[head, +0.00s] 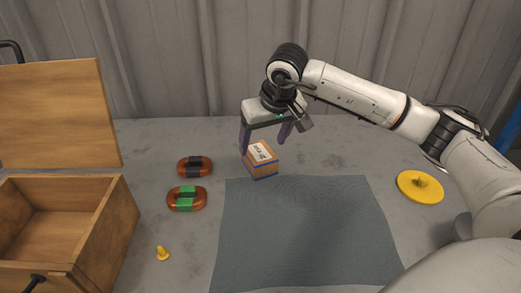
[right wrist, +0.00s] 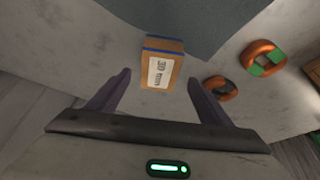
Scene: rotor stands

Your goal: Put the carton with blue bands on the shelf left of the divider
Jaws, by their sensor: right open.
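The carton with blue bands (head: 262,165) is a small brown box with a white printed label on top. It stands on the grey table at the back edge of the dark mat. My right gripper (head: 264,147) is open just above and behind it, its purple fingers spread. In the right wrist view, the carton (right wrist: 163,63) shows ahead of and between the open fingers (right wrist: 160,78), with nothing gripped. I cannot make out a shelf or divider in these views. My left gripper is not in view.
A wooden box (head: 100,232) with a raised lid stands at the left. Two brown rings, one with black bands (head: 194,167) and one with green (head: 187,198), lie left of the mat (head: 300,235). A yellow cone (head: 162,253) and yellow disc (head: 420,187) are also on the table.

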